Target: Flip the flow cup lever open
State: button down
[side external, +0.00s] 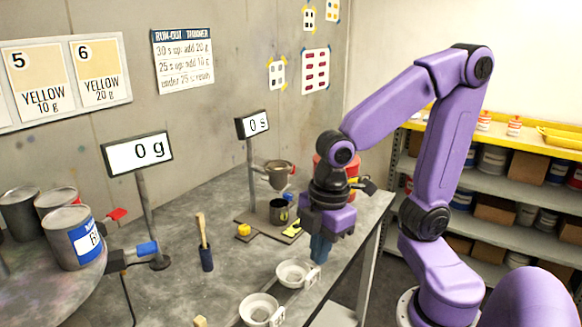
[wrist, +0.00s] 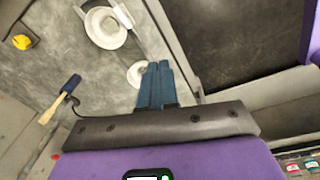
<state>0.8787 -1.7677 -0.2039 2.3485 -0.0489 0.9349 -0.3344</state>
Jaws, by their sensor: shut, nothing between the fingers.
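The flow cup (side external: 279,174) is a grey metal funnel held on a stand, under the timer display (side external: 252,124) that reads 0 s. A small blue part (side external: 288,197) shows just below it, perhaps the lever; its position is too small to tell. A dark metal cup (side external: 279,211) stands beneath the funnel. My gripper (side external: 320,248) is to the right of and nearer than the flow cup, pointing down by the table's right edge. Its blue fingers are together and empty, as the wrist view (wrist: 156,84) also shows. The flow cup is not in the wrist view.
Two white dishes (side external: 293,274) (side external: 260,310) sit near the front edge. Paint cans (side external: 75,238) stand far left.

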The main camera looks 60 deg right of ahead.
jog(key=w+d+r+n, duration=0.1)
jog(key=w+d, duration=0.2)
jog(key=w, duration=0.3)
jog(key=w+d+r+n+t+h, duration=0.1)
jog(key=w+d+r+n, duration=0.15)
jog(key=w, duration=0.35)
jog(key=w+d+n, duration=0.1)
jog(key=w+d, duration=0.2)
jog(key=w, duration=0.4)
jog(key=w+d+r+n+h, duration=0.1)
jog(key=w+d, duration=0.3)
jog(key=d, duration=0.7)
jog(key=w+d+r+n+h, duration=0.1)
jog(key=w+d+n+h, duration=0.1)
jog(key=d, duration=1)
jog(key=shift+w+r+n, duration=0.35)
jog(key=shift+w+n, duration=0.4)
jog(key=shift+w, duration=0.45)
send_over(292, 175)
jog(key=s+a, duration=0.1)
jog(key=a, duration=0.1)
notch_tip(292, 175, down, 9)
jog(key=shift+a+f, duration=0.1)
jog(key=shift+f, duration=0.1)
